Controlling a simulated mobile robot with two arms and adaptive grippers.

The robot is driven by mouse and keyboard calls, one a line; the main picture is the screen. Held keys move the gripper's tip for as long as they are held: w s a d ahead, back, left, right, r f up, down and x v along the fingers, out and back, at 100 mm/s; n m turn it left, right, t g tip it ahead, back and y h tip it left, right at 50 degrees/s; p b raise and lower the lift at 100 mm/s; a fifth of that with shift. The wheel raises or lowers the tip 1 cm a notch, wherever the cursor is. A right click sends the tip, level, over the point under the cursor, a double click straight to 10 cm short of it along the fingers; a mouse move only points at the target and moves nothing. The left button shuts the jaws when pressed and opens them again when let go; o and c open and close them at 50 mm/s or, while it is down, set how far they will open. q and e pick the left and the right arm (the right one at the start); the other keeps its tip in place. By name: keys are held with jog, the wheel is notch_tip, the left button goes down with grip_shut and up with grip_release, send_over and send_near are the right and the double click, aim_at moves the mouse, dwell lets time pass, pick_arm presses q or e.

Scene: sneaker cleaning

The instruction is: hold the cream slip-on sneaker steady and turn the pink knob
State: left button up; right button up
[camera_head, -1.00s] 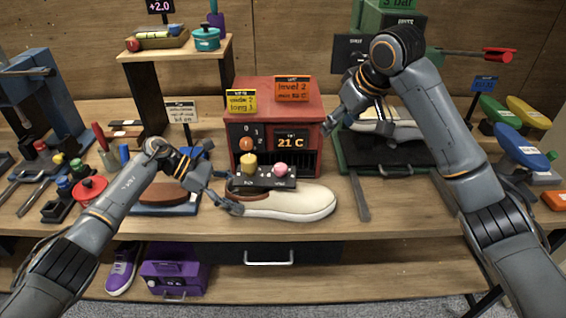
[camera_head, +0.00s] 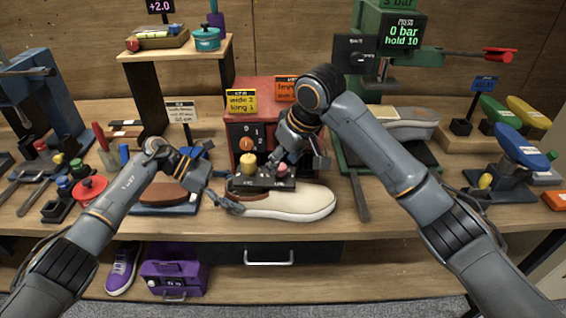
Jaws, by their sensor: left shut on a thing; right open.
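The cream slip-on sneaker (camera_head: 302,204) lies on the front of the bench, toe to the right. A black block (camera_head: 264,184) sits over its opening and bears a yellow knob (camera_head: 248,166) and the pink knob (camera_head: 282,169). My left gripper (camera_head: 229,204) is shut on the sneaker at its left end. My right gripper (camera_head: 284,164) is open, with its fingers close above and around the pink knob. I cannot tell whether they touch it. The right arm partly hides the red machine behind.
The red machine (camera_head: 240,113) stands right behind the sneaker. A green press (camera_head: 408,62) with a grey shoe (camera_head: 408,122) stands at right. A brown-soled shoe (camera_head: 165,193) lies left of the sneaker. A grey bar (camera_head: 359,199) lies to its right, at the bench's front.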

jog(key=shift+w+a+f, duration=0.15)
jog(key=shift+w+f, duration=0.05)
jog(key=shift+f, duration=0.4)
grip_shut()
pick_arm(q)
jog(key=shift+f, duration=0.1)
pick_arm(e)
jog(key=shift+m, duration=0.4)
jog(key=m, duration=0.1)
jog(key=m+h, duration=0.1)
jog(key=m, duration=0.1)
jog(key=shift+s+a+t, duration=0.15)
jog(key=shift+a+t, duration=0.1)
jog(key=shift+t, duration=0.15)
jog(key=shift+a+m+h, duration=0.1)
jog(key=shift+m+h, duration=0.9)
jog(key=shift+m, duration=1.5)
pick_arm(q)
jog(key=shift+s, duration=0.1)
